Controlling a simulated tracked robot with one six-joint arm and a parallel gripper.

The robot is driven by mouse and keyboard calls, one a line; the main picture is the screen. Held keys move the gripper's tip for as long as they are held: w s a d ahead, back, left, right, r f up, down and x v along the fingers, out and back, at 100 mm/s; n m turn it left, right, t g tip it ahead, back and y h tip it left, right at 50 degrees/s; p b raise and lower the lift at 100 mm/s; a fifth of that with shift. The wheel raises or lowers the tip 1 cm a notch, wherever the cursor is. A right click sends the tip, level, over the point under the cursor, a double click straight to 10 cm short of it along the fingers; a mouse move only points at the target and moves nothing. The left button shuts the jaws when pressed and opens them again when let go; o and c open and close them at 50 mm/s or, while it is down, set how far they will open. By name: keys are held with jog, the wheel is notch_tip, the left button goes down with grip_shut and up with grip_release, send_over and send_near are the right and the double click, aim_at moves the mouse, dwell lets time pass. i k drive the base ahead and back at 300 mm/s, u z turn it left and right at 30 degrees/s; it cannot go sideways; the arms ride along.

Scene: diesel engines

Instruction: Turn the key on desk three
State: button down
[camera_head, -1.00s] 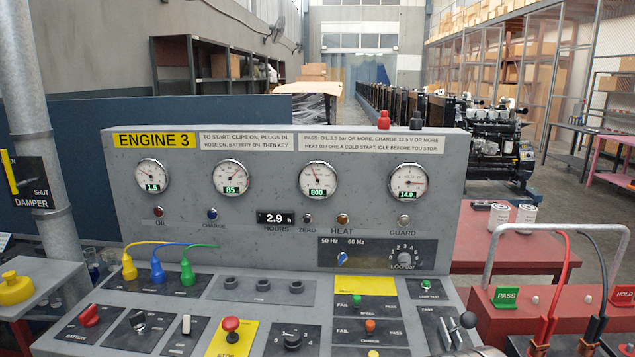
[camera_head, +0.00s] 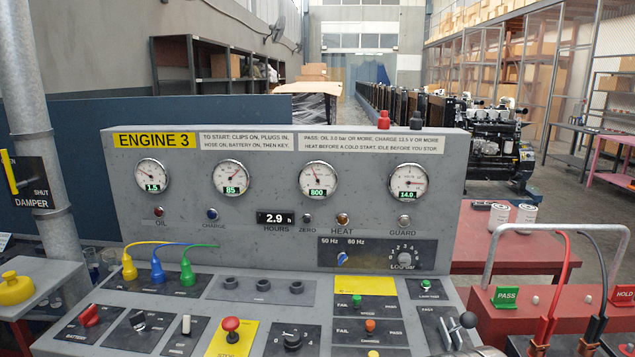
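Desk three is the grey sloped console (camera_head: 190,250) with a yellow ENGINE 3 plate (camera_head: 154,140) at its upper left. A black rotary switch with a pale turning piece (camera_head: 137,320) sits at the lower left. It looks like the key, but its label is too small to read. A red battery knob (camera_head: 90,315) is left of it and a pale toggle (camera_head: 186,324) right of it. The gauges read about 1.5, 85, 800 and 14.0. The hours display (camera_head: 276,218) shows 2.9. My gripper is not in view.
A red stop button (camera_head: 230,324) on a yellow plate and a black numbered knob (camera_head: 292,339) are right of the toggle. Yellow, blue and green plugs (camera_head: 157,270) with cables stand above. A red bench (camera_head: 560,310) with clamps and handle is at right.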

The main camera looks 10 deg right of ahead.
aim_at(136, 320)
jog(key=u, duration=2.75)
jog(key=i, duration=1.7)
